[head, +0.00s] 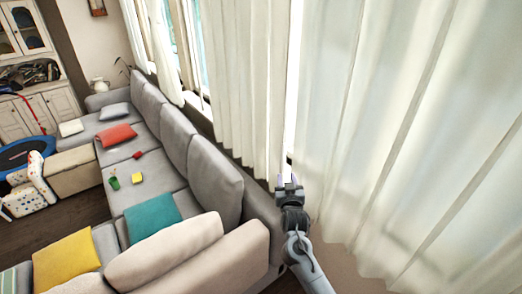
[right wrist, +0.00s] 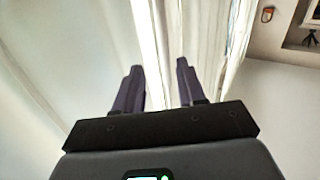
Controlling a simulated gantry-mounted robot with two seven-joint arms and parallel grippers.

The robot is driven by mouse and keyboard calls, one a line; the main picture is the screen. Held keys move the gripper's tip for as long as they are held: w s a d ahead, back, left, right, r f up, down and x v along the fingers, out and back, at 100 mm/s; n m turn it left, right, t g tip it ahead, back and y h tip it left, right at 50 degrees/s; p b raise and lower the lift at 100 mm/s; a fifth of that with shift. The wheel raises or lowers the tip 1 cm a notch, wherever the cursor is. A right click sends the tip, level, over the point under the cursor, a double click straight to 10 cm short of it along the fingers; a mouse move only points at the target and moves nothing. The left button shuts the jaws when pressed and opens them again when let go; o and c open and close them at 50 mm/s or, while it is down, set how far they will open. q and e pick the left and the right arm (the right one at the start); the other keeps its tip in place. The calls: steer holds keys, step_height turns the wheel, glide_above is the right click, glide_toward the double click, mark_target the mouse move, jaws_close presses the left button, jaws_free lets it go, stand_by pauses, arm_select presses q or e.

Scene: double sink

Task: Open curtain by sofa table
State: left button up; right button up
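A long cream curtain panel (head: 395,130) fills the right of the head view and hangs in folds. A second cream panel (head: 240,85) hangs left of it, with a narrow bright gap between the two. My right gripper (head: 288,184) is at the foot of this gap, beside the right panel's edge. In the right wrist view its two dark purple fingers (right wrist: 158,80) stand apart, with pale curtain folds (right wrist: 155,30) beyond and between them. I cannot tell whether they touch the cloth. My left gripper is out of view. No sofa table is clearly visible.
A grey sectional sofa (head: 165,150) with coloured cushions runs along the window wall, its back close to my right arm. A small trampoline (head: 25,152) and a white cabinet (head: 45,108) stand at the far left.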

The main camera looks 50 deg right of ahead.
mark_target(282, 157)
steer(key=shift+m+h, duration=0.3)
steer(key=shift+m, duration=0.1)
steer(key=x, duration=0.3)
steer(key=r+x, duration=0.1)
steer(key=x, duration=0.2)
steer(key=r+p+x, duration=0.1)
steer(key=x, duration=0.3)
steer(key=shift+w+a+r, duration=0.1)
steer(key=shift+w+a, duration=0.15)
steer(key=shift+a, duration=0.05)
steer(key=shift+x, duration=0.75)
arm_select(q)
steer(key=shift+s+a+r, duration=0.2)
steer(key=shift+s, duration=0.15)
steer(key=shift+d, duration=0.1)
arm_select(e)
steer(key=shift+c, duration=0.3)
jaws_close()
